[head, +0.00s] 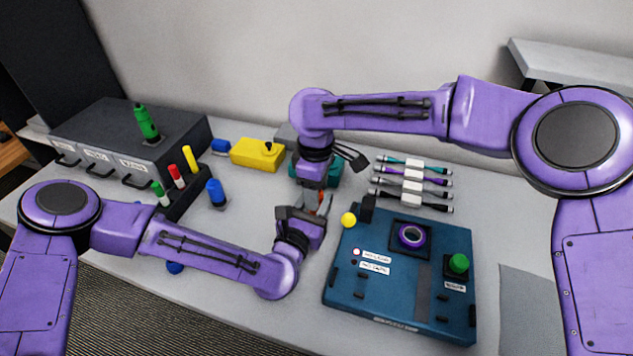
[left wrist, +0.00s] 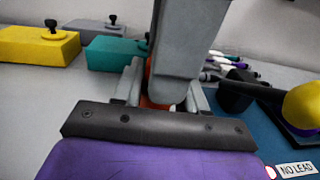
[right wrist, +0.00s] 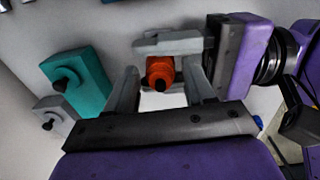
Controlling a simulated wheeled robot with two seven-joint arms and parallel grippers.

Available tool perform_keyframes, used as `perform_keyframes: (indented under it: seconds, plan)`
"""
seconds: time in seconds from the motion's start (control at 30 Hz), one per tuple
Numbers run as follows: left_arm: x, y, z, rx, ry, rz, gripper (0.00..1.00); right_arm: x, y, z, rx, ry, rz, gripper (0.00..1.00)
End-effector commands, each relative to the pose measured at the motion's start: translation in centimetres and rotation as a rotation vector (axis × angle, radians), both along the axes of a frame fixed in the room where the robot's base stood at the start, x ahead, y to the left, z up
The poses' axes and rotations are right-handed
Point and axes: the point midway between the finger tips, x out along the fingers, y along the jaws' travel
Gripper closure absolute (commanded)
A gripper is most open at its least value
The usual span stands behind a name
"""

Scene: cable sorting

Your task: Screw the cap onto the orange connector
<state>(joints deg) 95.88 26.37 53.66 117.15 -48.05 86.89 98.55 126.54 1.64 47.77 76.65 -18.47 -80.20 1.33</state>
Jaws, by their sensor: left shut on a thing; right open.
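The orange connector (right wrist: 160,68) shows in the right wrist view with a dark tip. In the head view only a sliver of orange (head: 321,201) shows between the grippers. My left gripper (head: 311,210) is shut on the orange connector, holding it above the table. My right gripper (head: 318,191) comes down from above. Its fingers (right wrist: 160,92) are open and stand on either side of the connector. In the left wrist view a right gripper finger (left wrist: 182,40) hides most of the connector (left wrist: 156,102). I cannot tell whether the dark tip is the cap.
A blue board (head: 400,308) with a ring and a green button lies at right. A yellow box (head: 257,153) and a teal box (right wrist: 78,84) stand behind the grippers. Several cables (head: 413,172) lie at the back right. A grey drawer unit (head: 110,135) stands at left.

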Motion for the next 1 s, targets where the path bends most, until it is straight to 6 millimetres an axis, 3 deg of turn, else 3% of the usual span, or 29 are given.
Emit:
perform_keyframes:
  seconds: [0.13, 0.17, 0.3, 0.33, 0.37, 0.43, 0.73, 1.0]
  plan:
    - [0.0, 0.0, 0.0, 0.0, -0.001, 0.0, 1.0, 0.0, 0.0, 0.0, 0.0, 0.0, 0.0, 0.47]
    - [0.0, 0.0, 0.0, 0.0, -0.001, 0.0, 1.0, 0.0, 0.0, 0.0, 0.0, 0.0, 0.0, 0.53]
    - [0.0, 0.0, 0.0, 0.0, -0.001, 0.0, 1.0, 0.0, 0.0, 0.0, 0.0, 0.0, 0.0, 0.99]
    - [0.0, 0.0, 0.0, 0.0, -0.001, 0.0, 1.0, 0.0, 0.0, 0.0, 0.0, 0.0, 0.0, 1.0]
    - [0.0, 0.0, 0.0, 0.0, -0.001, 0.0, 1.0, 0.0, 0.0, 0.0, 0.0, 0.0, 0.0, 0.64]
    - [0.0, 0.0, 0.0, 0.0, -0.001, 0.0, 1.0, 0.0, 0.0, 0.0, 0.0, 0.0, 0.0, 0.42]
    - [0.0, 0.0, 0.0, 0.0, -0.001, 0.0, 1.0, 0.0, 0.0, 0.2, 0.0, -0.001, 0.0, 0.42]
    - [0.0, 0.0, 0.0, 0.0, -0.001, 0.0, 1.0, 0.0, 0.0, 3.8, -0.001, -0.003, -0.001, 0.42]
